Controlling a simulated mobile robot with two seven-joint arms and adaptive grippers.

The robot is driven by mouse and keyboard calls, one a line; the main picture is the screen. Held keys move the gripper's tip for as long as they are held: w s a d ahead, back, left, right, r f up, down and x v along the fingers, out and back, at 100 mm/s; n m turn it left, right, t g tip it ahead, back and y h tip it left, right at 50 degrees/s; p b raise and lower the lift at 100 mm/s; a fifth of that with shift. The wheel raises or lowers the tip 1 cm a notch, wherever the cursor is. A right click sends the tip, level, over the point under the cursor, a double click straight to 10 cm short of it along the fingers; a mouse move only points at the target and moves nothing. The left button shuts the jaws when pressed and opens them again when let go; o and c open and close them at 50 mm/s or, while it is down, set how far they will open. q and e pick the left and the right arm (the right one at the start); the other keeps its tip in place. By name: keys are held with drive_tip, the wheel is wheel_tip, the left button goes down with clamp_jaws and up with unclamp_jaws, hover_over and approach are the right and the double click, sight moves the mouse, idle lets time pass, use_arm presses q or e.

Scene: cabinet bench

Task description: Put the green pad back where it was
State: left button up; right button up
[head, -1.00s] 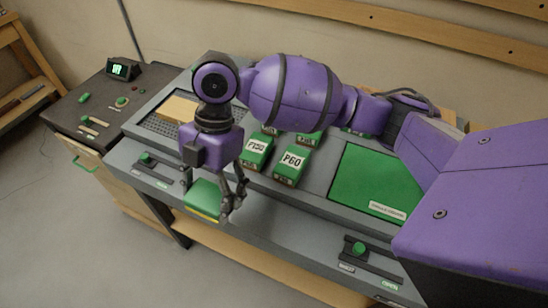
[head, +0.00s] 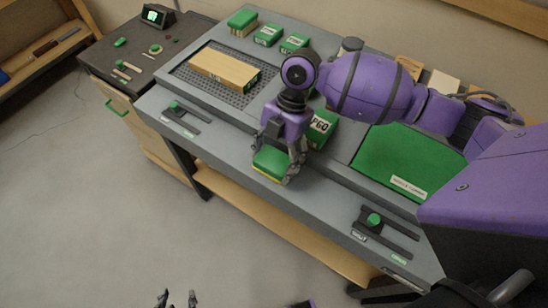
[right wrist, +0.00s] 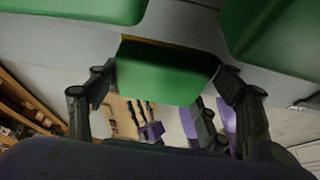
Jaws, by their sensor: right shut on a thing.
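My right gripper (head: 276,168) is shut on the green pad (head: 270,164), a green block with a yellow lower edge. It holds the pad over the bench's front edge. In the right wrist view the pad (right wrist: 168,72) sits between the two fingers. A green pad labelled P60 (head: 322,126) stands just behind and right of the gripper. My left gripper (head: 178,299) shows at the bottom edge, empty, fingers apart, well away from the bench.
A wooden block (head: 222,68) lies on a perforated plate (head: 190,88) on the bench. A green mat (head: 400,165) lies to the right. Sliders (head: 180,112) and (head: 374,221) are along the front. A dark cabinet with a display (head: 155,15) adjoins on the left.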

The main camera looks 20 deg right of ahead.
drive_tip(key=o, duration=1)
drive_tip(key=shift+f, duration=0.1)
drive_tip(key=shift+r, duration=0.2)
drive_tip(key=v, duration=1.2)
drive_tip(key=shift+a, duration=0.1)
drive_tip(key=shift+s, duration=0.1)
